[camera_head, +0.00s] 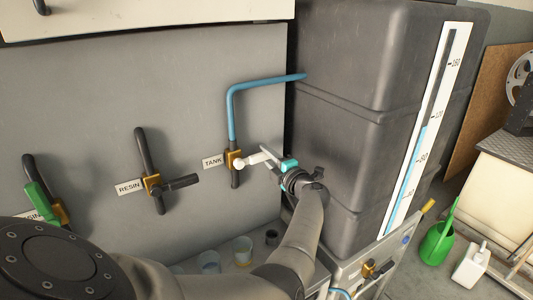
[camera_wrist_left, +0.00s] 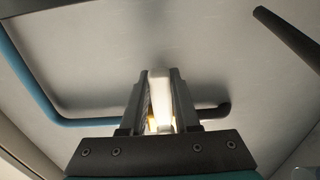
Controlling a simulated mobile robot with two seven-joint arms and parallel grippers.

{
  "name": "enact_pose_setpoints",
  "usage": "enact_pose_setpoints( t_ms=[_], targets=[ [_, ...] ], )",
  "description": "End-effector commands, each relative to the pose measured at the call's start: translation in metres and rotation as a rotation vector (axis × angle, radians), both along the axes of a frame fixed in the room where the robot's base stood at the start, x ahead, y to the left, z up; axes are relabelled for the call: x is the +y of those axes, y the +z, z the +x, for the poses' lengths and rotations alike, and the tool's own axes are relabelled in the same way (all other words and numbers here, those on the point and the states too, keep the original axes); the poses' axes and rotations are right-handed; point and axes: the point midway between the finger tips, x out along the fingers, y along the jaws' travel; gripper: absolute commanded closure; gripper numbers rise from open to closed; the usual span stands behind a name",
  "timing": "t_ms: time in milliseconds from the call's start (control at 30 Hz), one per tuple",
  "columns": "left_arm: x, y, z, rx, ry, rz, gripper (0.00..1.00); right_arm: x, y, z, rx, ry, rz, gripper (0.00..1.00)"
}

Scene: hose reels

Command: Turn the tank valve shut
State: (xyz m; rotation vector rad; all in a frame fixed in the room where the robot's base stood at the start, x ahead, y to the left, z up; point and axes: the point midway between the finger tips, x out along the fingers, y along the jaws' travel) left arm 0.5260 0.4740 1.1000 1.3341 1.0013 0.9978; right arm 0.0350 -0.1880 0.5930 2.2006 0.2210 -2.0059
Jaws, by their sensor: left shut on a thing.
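The tank valve, with a brass body (camera_head: 234,159) beside the TANK label (camera_head: 212,162), sits on the dark pipe below the blue hose on the grey panel. Its white lever (camera_head: 242,163) lies across the upright pipe. My left gripper (camera_head: 264,158) is shut on this lever, coming in from the right, and partly hides it. In the left wrist view the white lever (camera_wrist_left: 160,92) stands between the two dark fingers of my left gripper (camera_wrist_left: 160,85), crosswise to the pipe behind it. My right gripper is not in view.
The big dark tank (camera_head: 345,130) with a level gauge (camera_head: 425,130) stands close to the right of my gripper. The RESIN valve (camera_head: 152,184) and a green-handled valve (camera_head: 43,205) are to the left. Cups (camera_head: 242,249) stand below. A green watering can (camera_head: 438,243) is on the floor.

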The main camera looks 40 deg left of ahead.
Motion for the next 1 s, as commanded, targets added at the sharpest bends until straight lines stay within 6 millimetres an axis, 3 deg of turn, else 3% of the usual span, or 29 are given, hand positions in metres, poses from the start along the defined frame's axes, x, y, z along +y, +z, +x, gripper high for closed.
enact_pose_setpoints(
  t_ms=[467,500,733,1000],
  targets=[
    [-0.0004,-0.0027,0.0001,0.016,-0.002,0.002,1.00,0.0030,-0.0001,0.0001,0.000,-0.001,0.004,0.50],
    [-0.0004,-0.0028,0.0000,0.016,-0.002,0.002,0.66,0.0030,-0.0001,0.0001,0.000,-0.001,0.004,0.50],
    [-0.0002,-0.0020,-0.0001,0.013,-0.001,0.002,0.40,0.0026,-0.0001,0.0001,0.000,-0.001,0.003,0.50],
    [-0.0001,-0.0013,0.0000,0.011,0.000,0.002,0.40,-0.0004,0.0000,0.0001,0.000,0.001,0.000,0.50]
  ],
)
